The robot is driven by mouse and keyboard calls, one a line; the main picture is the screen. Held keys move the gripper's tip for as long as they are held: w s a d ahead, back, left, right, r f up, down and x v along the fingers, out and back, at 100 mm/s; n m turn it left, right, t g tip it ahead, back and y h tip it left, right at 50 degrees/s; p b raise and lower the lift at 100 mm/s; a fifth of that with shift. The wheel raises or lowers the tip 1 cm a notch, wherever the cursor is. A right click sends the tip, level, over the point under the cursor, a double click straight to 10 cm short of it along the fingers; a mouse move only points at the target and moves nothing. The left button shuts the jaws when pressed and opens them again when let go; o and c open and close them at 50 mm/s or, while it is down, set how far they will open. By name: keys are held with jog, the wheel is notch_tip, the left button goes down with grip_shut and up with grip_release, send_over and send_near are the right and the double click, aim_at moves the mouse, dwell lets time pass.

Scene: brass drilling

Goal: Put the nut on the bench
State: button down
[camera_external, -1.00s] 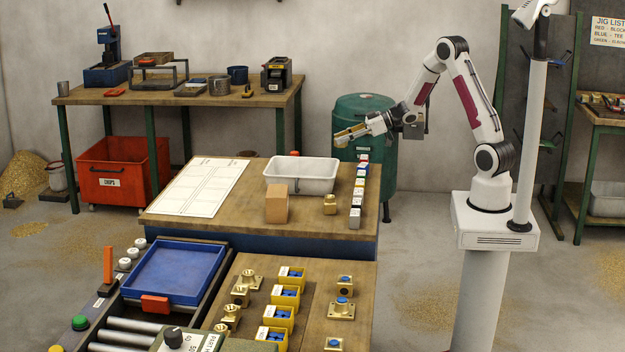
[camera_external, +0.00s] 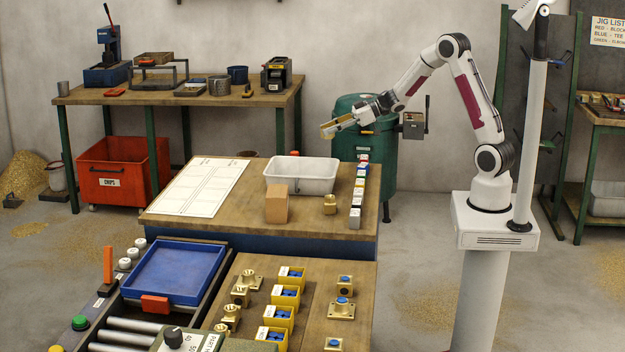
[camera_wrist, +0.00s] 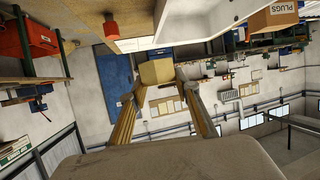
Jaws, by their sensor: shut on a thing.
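My gripper (camera_external: 332,130) is held in the air above the far right part of the wooden bench (camera_external: 235,222), near the green drum. In the wrist view my gripper (camera_wrist: 158,88) is shut on a brass-yellow nut (camera_wrist: 157,71), pinched at the fingertips. In the outside view the nut is too small to tell from the fingertips. The nut is apart from the bench top.
On the bench are a white tub (camera_external: 301,175), a cardboard box (camera_external: 277,204), a brass piece (camera_external: 330,204), a row of small coloured blocks (camera_external: 358,193) and a white sheet (camera_external: 200,187). A green drum (camera_external: 372,150) stands behind. Bare wood shows around the box.

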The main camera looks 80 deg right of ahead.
jog(key=w+a+n+y, duration=0.1)
jog(key=w+a, duration=0.2)
jog(key=a, duration=0.9)
jog(key=w+a+n+g+y, duration=0.1)
jog(key=w+a, duration=0.3)
jog(key=a, duration=0.8)
jog(key=w+a+n+g+y, duration=0.1)
jog(key=w+a+n+y, duration=0.2)
jog(key=a, duration=1)
jog(key=shift+w+r, duration=0.15)
jog(key=shift+w, duration=0.6)
jog(key=s+a+n+g+y, duration=0.1)
jog(key=s+a, duration=0.2)
jog(key=a, duration=0.8)
jog(key=s+a+n+g+y, duration=0.1)
jog(key=s+a, duration=0.2)
jog(key=a, duration=0.8)
jog(key=s+a+n+g+y, duration=0.1)
jog(key=s+a+n, duration=0.15)
jog(key=a, duration=0.85)
jog(key=s+a+n+g+y, duration=0.1)
jog(key=s+a+g+y, duration=0.15)
jog(key=s+a, duration=1.4)
notch_tip(320, 180, down, 12)
jog(key=w+a, duration=0.1)
jog(key=shift+a+f+h, duration=0.25)
jog(key=shift+a+h, duration=0.1)
jog(key=shift+h, duration=0.1)
jog(key=shift+g, duration=0.25)
